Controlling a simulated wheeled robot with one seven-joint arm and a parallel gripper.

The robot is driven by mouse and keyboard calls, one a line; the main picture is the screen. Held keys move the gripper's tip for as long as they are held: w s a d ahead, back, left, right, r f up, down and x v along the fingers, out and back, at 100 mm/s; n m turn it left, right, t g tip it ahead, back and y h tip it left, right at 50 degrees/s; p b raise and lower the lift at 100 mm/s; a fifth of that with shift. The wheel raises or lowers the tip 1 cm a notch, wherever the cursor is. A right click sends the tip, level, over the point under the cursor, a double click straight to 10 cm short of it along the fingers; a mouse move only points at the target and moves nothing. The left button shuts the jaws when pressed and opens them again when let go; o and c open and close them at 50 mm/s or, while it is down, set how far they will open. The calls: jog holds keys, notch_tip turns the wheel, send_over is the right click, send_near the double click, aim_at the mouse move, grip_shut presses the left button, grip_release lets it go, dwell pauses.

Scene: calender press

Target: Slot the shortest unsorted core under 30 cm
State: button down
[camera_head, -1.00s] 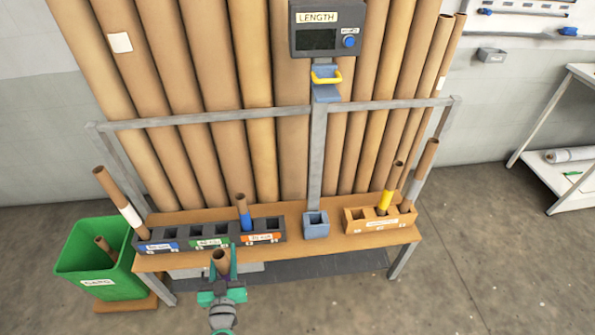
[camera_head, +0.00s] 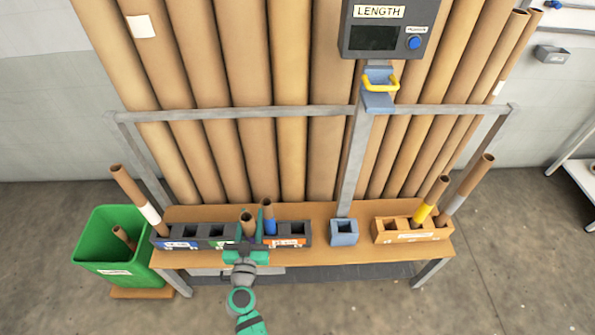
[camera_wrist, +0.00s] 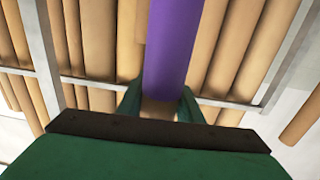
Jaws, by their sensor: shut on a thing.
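My gripper (camera_head: 251,240) is shut on a brown core (camera_head: 248,224), held upright over the middle of the dark slotted rack (camera_head: 203,231). In the wrist view the held core's purple band (camera_wrist: 170,45) shows between the fingers (camera_wrist: 160,108). The core's lower end is hidden. The rack has blue, green and orange labels. A white-banded core (camera_head: 133,190) leans in its left end; a blue-banded core (camera_head: 269,222) stands near the orange label (camera_head: 287,243). A wooden tray (camera_head: 388,236) at right holds a yellow-banded core (camera_head: 432,200) and a grey-banded core (camera_head: 470,184).
The length gauge (camera_head: 385,30) stands on a post above an empty blue-grey cup (camera_head: 344,238). A green bin (camera_head: 108,272) with a core inside is at left. Tall tubes lean behind a grey rail (camera_head: 250,112). Bench top (camera_head: 320,254) is bare near the cup.

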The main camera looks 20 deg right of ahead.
jog(key=w+d+r+m+g+h, duration=0.15)
jog(key=w+d, duration=0.25)
jog(key=d, duration=0.5)
jog(key=w+d+r+m+h, duration=0.15)
jog(key=w+d, duration=0.25)
jog(key=d, duration=0.6)
notch_tip(320, 180, down, 10)
jog(key=shift+f, duration=2.3)
dwell(0.7)
jog(key=c, duration=1.2)
grip_release()
jog(key=shift+s+a, duration=0.1)
jog(key=shift+s, duration=0.05)
jog(key=v, duration=1)
jog(key=shift+s+a+f, duration=0.15)
jog(key=shift+s+a, duration=0.05)
jog(key=shift+a, duration=0.05)
